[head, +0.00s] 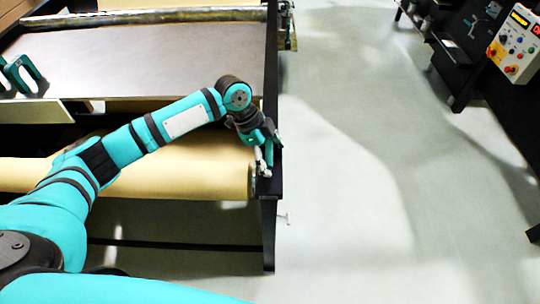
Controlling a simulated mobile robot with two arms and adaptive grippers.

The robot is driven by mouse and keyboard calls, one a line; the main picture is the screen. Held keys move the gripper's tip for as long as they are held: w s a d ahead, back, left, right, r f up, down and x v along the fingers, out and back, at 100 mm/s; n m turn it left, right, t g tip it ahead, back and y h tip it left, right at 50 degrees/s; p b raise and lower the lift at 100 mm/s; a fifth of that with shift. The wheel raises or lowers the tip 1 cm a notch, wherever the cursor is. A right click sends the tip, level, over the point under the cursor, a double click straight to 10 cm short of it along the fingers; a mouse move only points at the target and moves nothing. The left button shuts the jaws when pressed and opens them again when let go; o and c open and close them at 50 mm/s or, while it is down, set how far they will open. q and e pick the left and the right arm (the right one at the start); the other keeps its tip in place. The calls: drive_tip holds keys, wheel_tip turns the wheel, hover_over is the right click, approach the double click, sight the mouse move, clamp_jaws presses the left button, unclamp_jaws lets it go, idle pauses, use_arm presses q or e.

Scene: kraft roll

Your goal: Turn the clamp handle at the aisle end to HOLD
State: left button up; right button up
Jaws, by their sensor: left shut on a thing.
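The kraft roll (150,177) lies across the dark frame, with its right end at the aisle-side upright (268,218). My left gripper (266,158) points down at that end of the roll and is shut on a small pale part, which I take to be the clamp handle (265,169). The gripper hides most of it, and I cannot read any HOLD mark or tell its angle. My right gripper is not in view.
A dark table top (150,55) with a metal bar along its back is above the roll. Green-handled tools (18,75) lie at its left. The grey aisle floor (350,180) is clear. A control box (516,42) stands at the far right.

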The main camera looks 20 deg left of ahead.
use_arm(q)
drive_tip(key=shift+w+a+r, duration=0.1)
drive_tip(key=shift+w+r, duration=0.2)
drive_tip(key=shift+w, duration=0.05)
drive_tip(key=o, duration=1)
drive_tip(key=shift+o, duration=0.2)
drive_tip(key=shift+f, duration=0.2)
drive_tip(key=shift+s, duration=0.1)
drive_tip(key=v, duration=1.2)
drive_tip(key=shift+f, duration=0.1)
